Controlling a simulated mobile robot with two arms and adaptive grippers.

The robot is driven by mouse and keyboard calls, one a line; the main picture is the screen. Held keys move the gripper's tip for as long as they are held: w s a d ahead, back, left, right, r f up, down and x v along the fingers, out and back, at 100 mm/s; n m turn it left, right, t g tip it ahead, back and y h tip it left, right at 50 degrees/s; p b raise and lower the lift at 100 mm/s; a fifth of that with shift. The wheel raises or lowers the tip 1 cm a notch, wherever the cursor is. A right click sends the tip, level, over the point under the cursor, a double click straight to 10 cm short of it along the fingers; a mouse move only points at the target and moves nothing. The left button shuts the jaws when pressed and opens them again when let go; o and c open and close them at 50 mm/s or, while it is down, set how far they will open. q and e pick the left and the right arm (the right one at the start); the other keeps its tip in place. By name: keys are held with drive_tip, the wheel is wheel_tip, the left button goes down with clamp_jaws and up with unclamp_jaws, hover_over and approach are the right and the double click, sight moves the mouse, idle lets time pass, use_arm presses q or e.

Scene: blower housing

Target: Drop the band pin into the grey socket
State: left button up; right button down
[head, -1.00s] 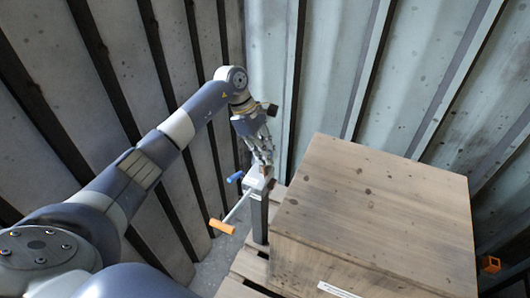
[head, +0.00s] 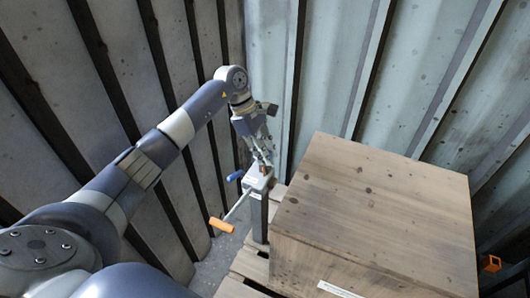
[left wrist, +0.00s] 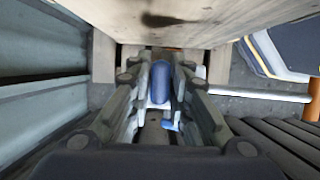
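The grey post (head: 259,212) stands beside the wooden crate, with the socket at its top largely hidden by my gripper. My left gripper (head: 265,160) is directly above the post top, its fingers pointing down and spread apart. In the left wrist view, a slate-blue rounded piece (left wrist: 160,82), which looks like the band pin, sits between the spread fingers (left wrist: 163,100), with gaps showing beside it. A pale post top shows around it. I cannot tell how deep the pin is in the socket. My right gripper is not in view.
A crank rod with an orange handle (head: 221,225) sticks out from the post, and a blue handle (head: 235,176) is at its left. The large wooden crate (head: 375,205) stands close on the right. Corrugated walls (head: 410,80) close in behind and left.

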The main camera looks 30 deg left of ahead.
use_arm(q)
drive_tip(key=shift+o, duration=1.2)
drive_tip(key=v, duration=0.7)
drive_tip(key=shift+r, duration=0.2)
